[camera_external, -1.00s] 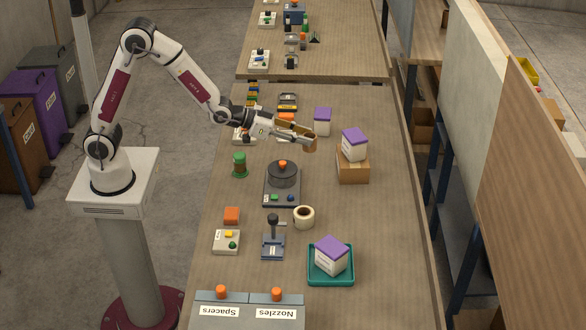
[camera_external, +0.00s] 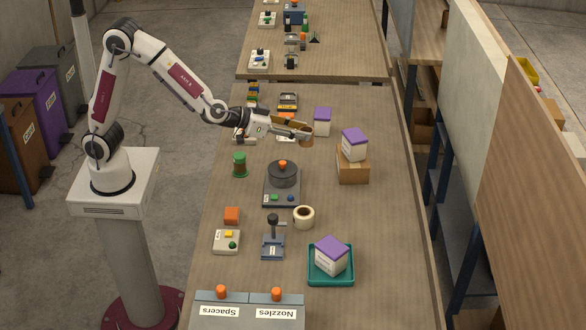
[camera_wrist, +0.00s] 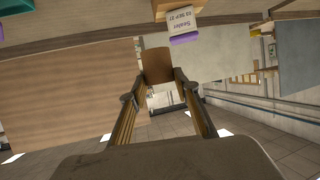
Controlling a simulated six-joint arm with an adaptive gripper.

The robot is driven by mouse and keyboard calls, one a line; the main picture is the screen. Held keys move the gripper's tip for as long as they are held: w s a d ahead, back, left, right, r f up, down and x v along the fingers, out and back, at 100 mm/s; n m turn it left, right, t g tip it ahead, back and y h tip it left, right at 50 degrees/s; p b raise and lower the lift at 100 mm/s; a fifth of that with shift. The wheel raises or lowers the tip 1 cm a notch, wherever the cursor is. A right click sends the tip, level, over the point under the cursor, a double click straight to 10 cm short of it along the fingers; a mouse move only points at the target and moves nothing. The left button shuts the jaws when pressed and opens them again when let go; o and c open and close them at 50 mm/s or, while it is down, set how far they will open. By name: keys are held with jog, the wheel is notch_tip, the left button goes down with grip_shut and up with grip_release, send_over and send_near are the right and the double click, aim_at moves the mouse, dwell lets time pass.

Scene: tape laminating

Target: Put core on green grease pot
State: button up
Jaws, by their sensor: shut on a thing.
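The green grease pot (camera_external: 239,165) stands on the bench in the external view, left of the round grey machine. My gripper (camera_external: 303,134) is shut on the brown core (camera_external: 307,138), held out over the back half of the bench, right of and farther back than the pot. In the wrist view the core (camera_wrist: 157,66) sits between the fingertips of my gripper (camera_wrist: 157,82). The pot cannot be made out in the wrist view.
A round grey machine with an orange knob (camera_external: 283,175) stands between pot and boxes. A purple-topped box (camera_external: 323,121) is right of the core; another sits on a cardboard box (camera_external: 352,165). A tape roll (camera_external: 304,217) lies nearer. Bench around the pot is clear.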

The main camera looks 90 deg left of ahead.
jog(key=shift+s+d+r+n+g+y, duration=0.3)
jog(key=shift+s+r+n+y, duration=0.2)
jog(key=shift+s+r, duration=0.2)
jog(key=s+a+f+n+g+y, duration=0.1)
jog(key=s+a+n+g+y, duration=0.2)
jog(key=s, duration=0.6)
jog(key=s+a+f+n+g+y, duration=0.2)
jog(key=s+a+n+g+y, duration=0.2)
jog(key=s, duration=0.6)
jog(key=a+n+y, duration=0.1)
jog(key=a+n, duration=0.1)
jog(key=shift+s+a+f+n+g, duration=0.15)
jog(key=shift+s+f+n+g, duration=0.1)
jog(key=shift+n+g, duration=0.05)
jog(key=shift+f, duration=0.1)
send_over(240, 164)
jog(key=s, duration=0.1)
jog(key=shift+s+f, duration=0.1)
jog(key=shift+f, duration=2.7)
jog(key=shift+f, duration=0.1)
jog(key=shift+f, duration=2)
jog(key=shift+f, duration=0.15)
